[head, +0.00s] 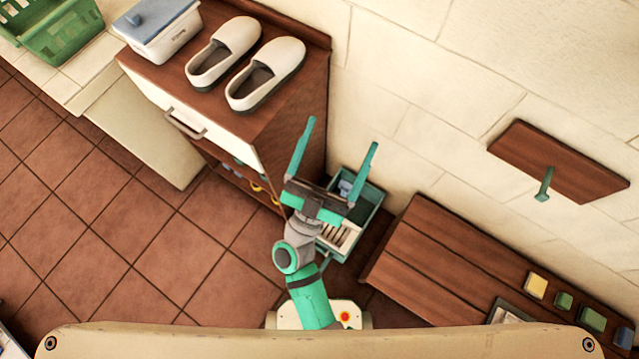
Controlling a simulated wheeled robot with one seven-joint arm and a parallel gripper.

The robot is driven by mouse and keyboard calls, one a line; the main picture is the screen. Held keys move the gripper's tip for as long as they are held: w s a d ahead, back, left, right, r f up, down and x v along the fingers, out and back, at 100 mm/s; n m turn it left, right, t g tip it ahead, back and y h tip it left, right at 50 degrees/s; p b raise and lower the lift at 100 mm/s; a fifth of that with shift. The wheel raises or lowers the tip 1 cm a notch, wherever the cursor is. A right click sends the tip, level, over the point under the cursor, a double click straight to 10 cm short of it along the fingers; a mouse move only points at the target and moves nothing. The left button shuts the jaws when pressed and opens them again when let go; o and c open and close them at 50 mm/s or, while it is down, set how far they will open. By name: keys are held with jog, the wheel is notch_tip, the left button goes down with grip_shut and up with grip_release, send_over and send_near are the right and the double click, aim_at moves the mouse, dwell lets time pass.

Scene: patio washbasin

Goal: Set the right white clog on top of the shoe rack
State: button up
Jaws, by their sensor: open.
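Two white clogs with dark soles sit side by side on top of the brown wooden shoe rack (308,87). The right white clog (266,74) is nearer the rack's front right corner. The left white clog (223,52) is beside it, with a narrow gap between them. My gripper (341,131) is open and empty, its two teal fingers spread apart. In the picture it lies below and to the right of the clogs, beside the rack's right side, and touches neither clog.
A white box with a blue-grey lid (157,32) stands on the rack left of the clogs. A green basket (50,30) is at the far left. A teal crate (369,199) is behind my arm. A wooden bench (440,270) is at lower right; a wall board with hook (560,160) is above it.

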jog(key=s+a+f+n+g+y, duration=0.3)
jog(key=s+f+n+g+y, duration=0.3)
jog(key=s+f+y, duration=0.5)
jog(key=s+f+g, duration=0.1)
jog(key=s+f, duration=0.5)
jog(key=s, duration=0.1)
jog(key=shift+s+a+f+g+y, duration=0.2)
jog(key=shift+s+f+g+y, duration=0.1)
jog(key=shift+f, duration=0.05)
